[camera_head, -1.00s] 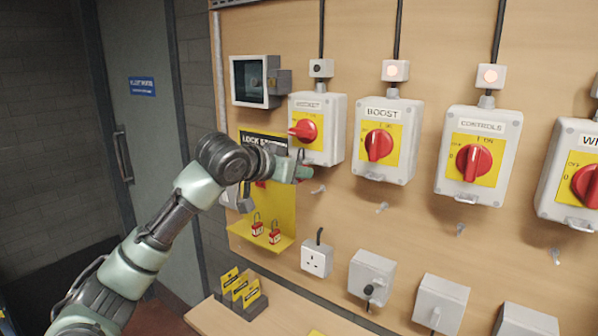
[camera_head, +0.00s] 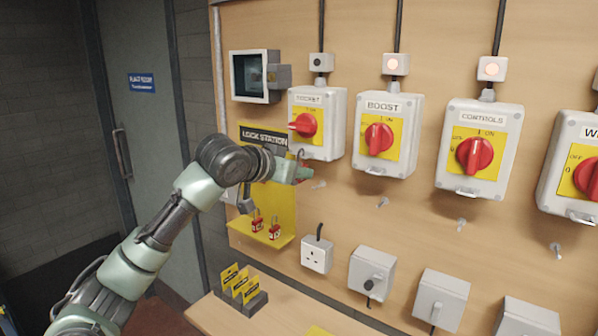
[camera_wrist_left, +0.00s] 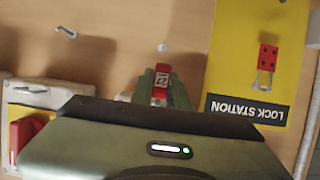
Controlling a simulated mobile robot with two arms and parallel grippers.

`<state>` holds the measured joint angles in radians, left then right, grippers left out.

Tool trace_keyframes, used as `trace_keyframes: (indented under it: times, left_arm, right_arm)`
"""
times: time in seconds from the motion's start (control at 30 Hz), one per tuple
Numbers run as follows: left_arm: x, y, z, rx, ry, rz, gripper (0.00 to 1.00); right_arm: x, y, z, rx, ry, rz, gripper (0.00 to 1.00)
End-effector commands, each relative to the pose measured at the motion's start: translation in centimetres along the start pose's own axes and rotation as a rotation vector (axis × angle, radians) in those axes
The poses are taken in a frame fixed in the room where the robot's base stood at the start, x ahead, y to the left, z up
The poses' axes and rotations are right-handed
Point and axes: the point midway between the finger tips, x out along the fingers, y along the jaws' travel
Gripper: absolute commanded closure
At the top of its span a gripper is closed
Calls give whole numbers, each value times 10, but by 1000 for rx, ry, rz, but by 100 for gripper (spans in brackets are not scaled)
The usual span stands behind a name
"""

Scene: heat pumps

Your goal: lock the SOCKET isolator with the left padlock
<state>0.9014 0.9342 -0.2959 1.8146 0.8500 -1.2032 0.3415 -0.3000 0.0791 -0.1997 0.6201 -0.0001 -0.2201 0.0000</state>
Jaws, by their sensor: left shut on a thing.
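The SOCKET isolator (camera_head: 334,140) is a grey box with a yellow plate and a red handle (camera_head: 305,125) pointing left. The lamp above it is dark. My left gripper (camera_head: 303,172) is just below its lower left corner. The gripper is shut on a red padlock (camera_wrist_left: 161,84), marked with a number that looks like 2; the fingers hide much of its body. In the head view a thin shackle rises by the fingertips, apart from or touching the isolator, I cannot tell. In the left wrist view the isolator (camera_wrist_left: 12,97) and its metal hasp (camera_wrist_left: 30,89) are at left. My right gripper is not in view.
The yellow lock station (camera_head: 284,205) holds red padlocks (camera_head: 257,224) on its lower ledge, behind my arm. BOOST (camera_head: 408,107) and CONTROLS (camera_head: 510,125) isolators stand to the right with lit lamps. Pegs (camera_head: 383,202) stick out below. A shelf with yellow tags (camera_head: 240,286) is underneath.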

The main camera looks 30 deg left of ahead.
Motion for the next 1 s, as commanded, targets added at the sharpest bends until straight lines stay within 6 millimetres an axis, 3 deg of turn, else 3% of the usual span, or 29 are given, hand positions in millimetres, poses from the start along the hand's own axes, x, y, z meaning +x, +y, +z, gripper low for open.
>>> trace_keyframes:
  times: [0.8,0.83,0.9,1.0]
  left_arm:
    - [4,0,10,0,2,0,100]
    - [4,0,10,0,2,0,76]
    - [4,0,10,0,2,0,59]
    - [4,0,10,0,1,0,59]
  right_arm:
    - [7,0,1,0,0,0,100]
    - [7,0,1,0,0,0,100]
    - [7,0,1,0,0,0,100]
    - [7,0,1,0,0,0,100]
